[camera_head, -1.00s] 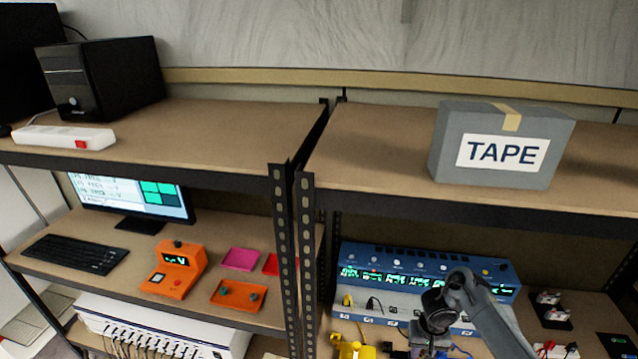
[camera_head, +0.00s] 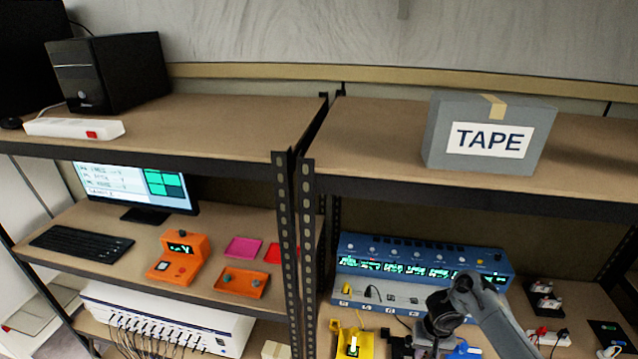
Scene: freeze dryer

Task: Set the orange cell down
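An orange tray (camera_head: 242,283) with two small dark round pieces in it lies on the left middle shelf, beside an orange meter (camera_head: 178,257). I cannot tell whether either piece is the orange cell. My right arm comes in from the lower right, with its gripper (camera_head: 400,346) low in front of the blue instrument. The gripper is dark, small and partly cut off by the bottom edge, so its fingers and anything between them are unclear. A yellow holder (camera_head: 338,341) with a bright glowing piece stands just left of it. My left gripper is out of view.
The long blue instrument (camera_head: 415,257) stands behind my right arm. A magenta tray (camera_head: 243,247) and a partly hidden red tray (camera_head: 273,253) lie near the shelf post (camera_head: 306,240). Small devices (camera_head: 544,296) sit at the right. The TAPE box (camera_head: 487,136) is on the upper shelf.

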